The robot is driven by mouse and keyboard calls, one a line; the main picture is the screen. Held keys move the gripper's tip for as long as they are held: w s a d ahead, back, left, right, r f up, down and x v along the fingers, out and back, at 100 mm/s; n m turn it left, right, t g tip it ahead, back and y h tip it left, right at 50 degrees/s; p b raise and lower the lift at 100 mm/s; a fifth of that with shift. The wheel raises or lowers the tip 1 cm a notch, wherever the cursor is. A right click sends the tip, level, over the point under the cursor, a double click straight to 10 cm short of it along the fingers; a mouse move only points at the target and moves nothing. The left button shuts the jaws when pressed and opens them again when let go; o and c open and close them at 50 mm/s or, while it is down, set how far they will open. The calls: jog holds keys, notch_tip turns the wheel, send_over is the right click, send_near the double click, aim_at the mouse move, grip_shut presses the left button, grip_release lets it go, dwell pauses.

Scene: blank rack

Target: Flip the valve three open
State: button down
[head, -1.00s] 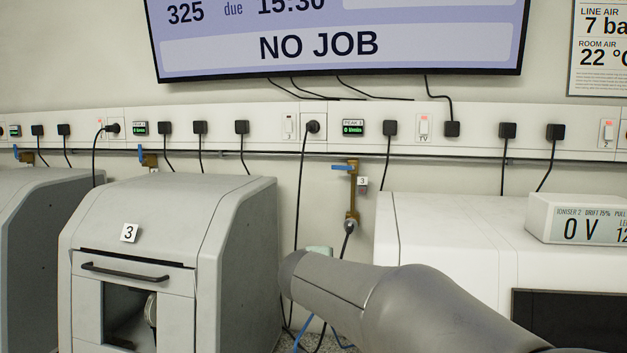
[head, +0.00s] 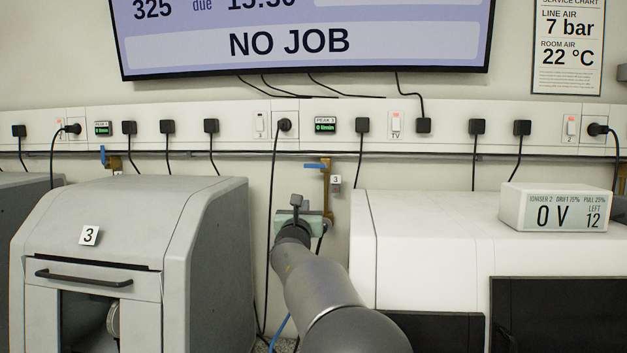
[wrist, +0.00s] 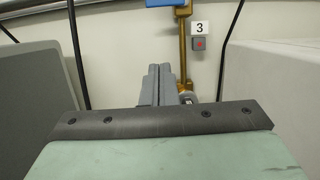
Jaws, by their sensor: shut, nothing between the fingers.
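Valve three is a vertical brass pipe (head: 326,185) on the wall with a blue lever handle (head: 317,164) at its top, lying horizontal, across the pipe and pointing left. A small tag marked 3 (head: 336,182) sits right of the pipe. In the wrist view the blue handle (wrist: 168,2) is cut off by the top edge, and the brass pipe (wrist: 183,50) runs below it. My gripper (head: 296,201) is shut and empty, below and left of the handle. In the wrist view its fingers (wrist: 158,72) point toward the wall, just left of the pipe, apart from the handle.
A grey machine marked 3 (head: 205,230) stands at left and a white cabinet (head: 430,215) at right, with a gap between. A black cable (head: 270,220) hangs left of the valve. A socket rail (head: 240,148) runs above it.

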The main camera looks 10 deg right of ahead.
aim_at(316, 166)
jog(key=shift+w, duration=0.1)
jog(key=w+d+r+p, duration=0.2)
jog(key=w+r+p, duration=0.4)
jog(key=w+p, duration=0.3)
jog(key=shift+d+r, duration=0.2)
jog(key=shift+d, duration=0.2)
jog(key=shift+m, duration=0.3)
jog(key=shift+w+a+r+b, duration=0.1)
jog(key=shift+a+b, duration=0.1)
jog(key=shift+b, duration=0.15)
jog(key=shift+d+m+h, duration=0.1)
jog(key=shift+m+h, duration=0.2)
jog(key=shift+m, duration=0.1)
